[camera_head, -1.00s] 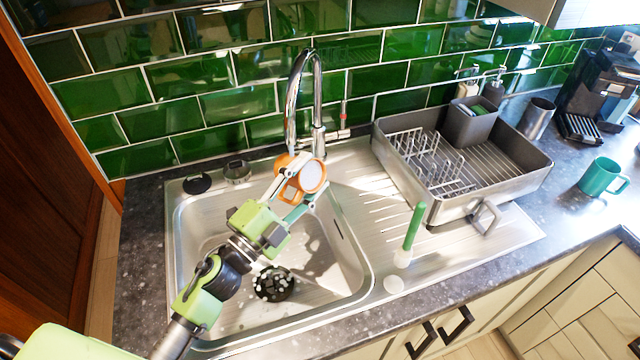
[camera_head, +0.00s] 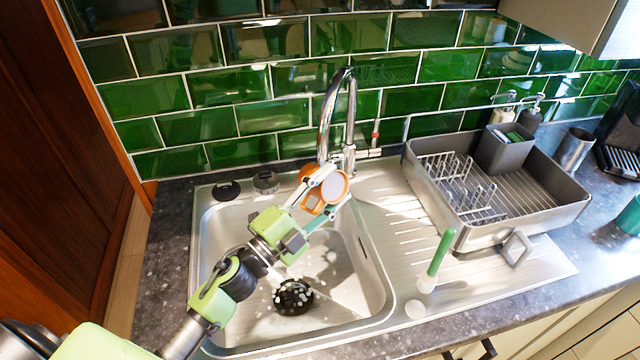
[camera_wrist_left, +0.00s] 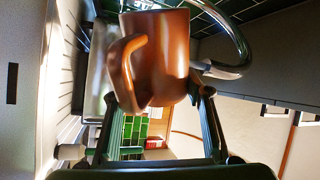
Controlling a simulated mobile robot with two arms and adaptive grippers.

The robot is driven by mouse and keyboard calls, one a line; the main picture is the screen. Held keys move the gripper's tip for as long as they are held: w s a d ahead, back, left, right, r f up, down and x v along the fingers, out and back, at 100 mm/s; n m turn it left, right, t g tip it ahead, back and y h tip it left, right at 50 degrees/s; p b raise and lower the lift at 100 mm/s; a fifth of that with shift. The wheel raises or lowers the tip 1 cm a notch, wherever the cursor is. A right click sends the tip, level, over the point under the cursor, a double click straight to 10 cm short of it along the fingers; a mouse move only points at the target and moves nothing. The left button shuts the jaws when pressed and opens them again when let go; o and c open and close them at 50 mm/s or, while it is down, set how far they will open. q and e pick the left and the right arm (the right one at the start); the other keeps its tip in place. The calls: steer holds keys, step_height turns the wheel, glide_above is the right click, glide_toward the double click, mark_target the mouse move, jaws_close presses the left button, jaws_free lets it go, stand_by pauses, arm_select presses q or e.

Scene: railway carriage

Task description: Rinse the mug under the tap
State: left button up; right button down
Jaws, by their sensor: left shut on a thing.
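The mug (camera_head: 312,201) is orange with a pale round end turned towards the head camera. My left gripper (camera_head: 318,197) is shut on it and holds it tilted above the back of the sink basin (camera_head: 375,300). In the left wrist view the mug (camera_wrist_left: 165,55) sits between the fingers, its handle on the left. The chrome tap (camera_head: 324,120) arches over, and its spout end comes down close to the mug. I cannot tell whether they touch, and no clear stream of water shows. My right gripper is out of view.
White specks lie around the dark drain (camera_head: 293,296). A metal dish rack (camera_head: 540,215) stands right of the basin. A teal mug (camera_head: 630,215) is at the right edge. A wooden panel (camera_head: 60,180) stands at left.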

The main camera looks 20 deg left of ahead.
arm_select(q)
steer(key=shift+d, duration=0.1)
stand_by(0.5)
steer(key=s+d, duration=0.5)
steer(key=d, duration=0.3)
steer(key=shift+d+p, duration=0.25)
steer(key=shift+p, duration=0.1)
steer(key=shift+r, duration=0.15)
stand_by(0.3)
steer(key=s+d+r, duration=0.1)
steer(key=d+r+p, duration=0.1)
steer(key=d, duration=0.1)
steer(key=s+d+p, duration=0.1)
steer(key=shift+s+d+r, duration=0.15)
steer(key=shift+s+r, duration=0.15)
steer(key=shift+r, duration=0.1)
stand_by(0.4)
